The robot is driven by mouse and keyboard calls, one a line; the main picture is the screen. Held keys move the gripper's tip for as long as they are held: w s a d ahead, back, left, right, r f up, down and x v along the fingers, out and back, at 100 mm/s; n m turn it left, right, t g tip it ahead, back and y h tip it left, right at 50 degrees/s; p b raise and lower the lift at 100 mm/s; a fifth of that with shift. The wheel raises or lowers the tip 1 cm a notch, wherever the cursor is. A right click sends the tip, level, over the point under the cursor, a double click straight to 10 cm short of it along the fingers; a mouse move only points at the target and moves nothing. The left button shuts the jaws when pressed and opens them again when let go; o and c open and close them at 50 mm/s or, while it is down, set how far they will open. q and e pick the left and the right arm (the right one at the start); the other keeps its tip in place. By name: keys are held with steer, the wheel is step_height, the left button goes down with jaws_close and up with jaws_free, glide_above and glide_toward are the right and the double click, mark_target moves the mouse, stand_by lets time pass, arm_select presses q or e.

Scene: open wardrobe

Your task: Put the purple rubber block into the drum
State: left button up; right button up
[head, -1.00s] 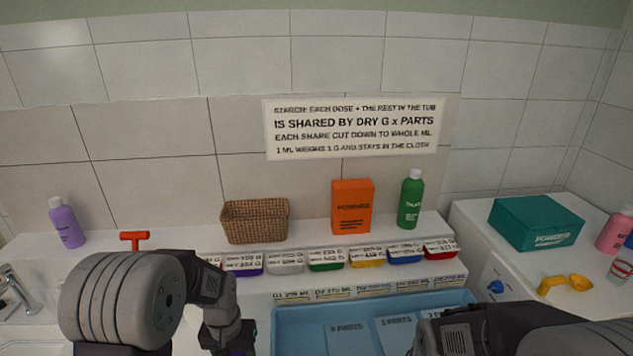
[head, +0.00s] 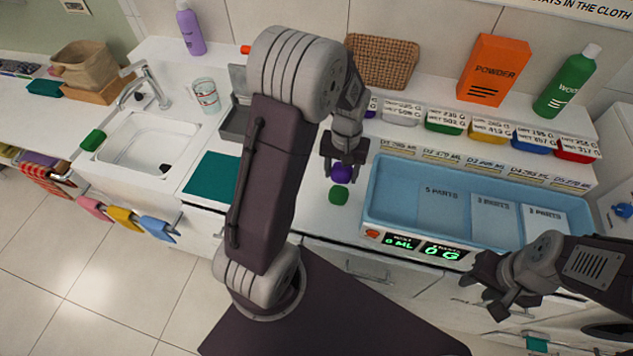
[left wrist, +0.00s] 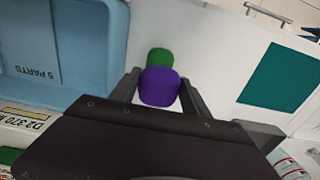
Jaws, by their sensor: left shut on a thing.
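The purple rubber block (head: 341,174) is between the fingers of my left gripper (head: 343,168), which is shut on it over the white counter. In the left wrist view the purple block (left wrist: 160,87) shows between both fingers, in front of a green block (left wrist: 160,58). That green block (head: 339,195) lies on the counter just in front of the gripper. My right gripper (head: 494,298) is at the lower right, in front of the blue tray, with its fingers apart and nothing seen between them. I cannot make out the drum in these frames.
The blue tray (head: 400,212) with marked sections stands right of my left gripper. A teal mat (head: 211,176) lies left, beside the sink (head: 145,137). A wicker basket (head: 383,60), orange powder box (head: 493,68) and green bottle (head: 567,82) stand behind labelled bins.

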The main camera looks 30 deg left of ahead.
arm_select(q)
steer(key=s+a+f, duration=0.1)
steer(key=a+f, duration=0.1)
steer(key=a, duration=0.1)
steer(key=s+a+f, duration=0.1)
steer(key=a+f, duration=0.1)
steer(key=a, duration=0.2)
steer(key=s+a+f+p, duration=0.1)
steer(key=a+f, duration=0.1)
steer(key=a, duration=0.1)
steer(key=shift+s+a+f, duration=0.1)
steer(key=shift+a+f, duration=0.15)
steer(key=shift+a, duration=0.15)
steer(key=shift+d, duration=0.1)
step_height(320, 180, down, 4)
steer(key=shift+s+r, duration=0.1)
steer(key=shift+r, duration=0.1)
steer(key=shift+f, duration=0.25)
steer(key=o, duration=1.5)
steer(key=shift+f, duration=0.1)
